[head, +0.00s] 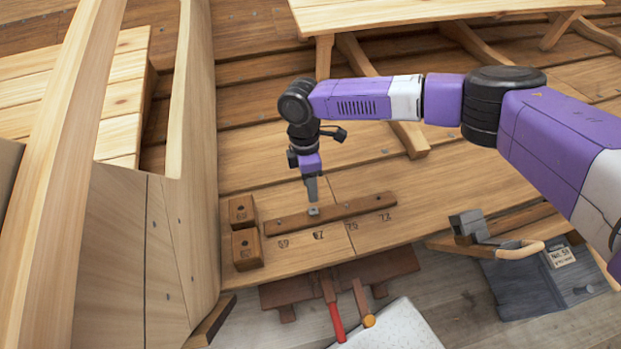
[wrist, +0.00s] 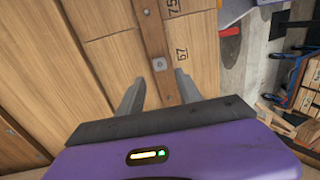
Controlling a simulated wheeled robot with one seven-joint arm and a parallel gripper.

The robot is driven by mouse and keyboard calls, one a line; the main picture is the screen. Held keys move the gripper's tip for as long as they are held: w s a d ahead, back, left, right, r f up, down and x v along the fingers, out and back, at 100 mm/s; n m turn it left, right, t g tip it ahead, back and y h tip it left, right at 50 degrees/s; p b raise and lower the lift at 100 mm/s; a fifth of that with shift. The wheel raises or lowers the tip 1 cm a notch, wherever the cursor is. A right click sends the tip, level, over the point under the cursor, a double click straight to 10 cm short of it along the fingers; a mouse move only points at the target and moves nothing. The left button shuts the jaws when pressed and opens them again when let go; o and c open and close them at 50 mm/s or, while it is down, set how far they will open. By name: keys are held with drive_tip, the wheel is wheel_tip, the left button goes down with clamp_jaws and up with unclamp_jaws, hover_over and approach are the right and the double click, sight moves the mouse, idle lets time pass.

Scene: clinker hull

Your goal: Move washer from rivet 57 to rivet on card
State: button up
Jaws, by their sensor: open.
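A small square grey washer (head: 313,211) sits on the dark wooden strip (head: 358,209), by the plank mark that reads like 57. It also shows in the wrist view (wrist: 159,64), with the 57 mark beside it. My gripper (head: 312,197) points down just over the washer. In the wrist view my gripper (wrist: 160,82) is open, its two fingers apart, with the washer just beyond and between the tips. Nothing is held. A small pale label reading No. 51 (head: 561,257) lies on a grey box at the right; I cannot tell whether it is the card.
Two wooden blocks (head: 246,248) stand at the left end of the strip. A red-handled tool (head: 336,318) and a hammer-like tool (head: 363,302) lie on a low brown bench in front. The grey box (head: 525,280) stands at the right. A tall hull plank rises on the left.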

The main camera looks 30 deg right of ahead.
sight(313, 211)
drive_tip(key=shift+b+x, duration=2.1)
drive_tip(key=shift+x, duration=2.1)
clamp_jaws()
drive_tip(key=p+v, duration=0.3)
drive_tip(key=v, duration=0.2)
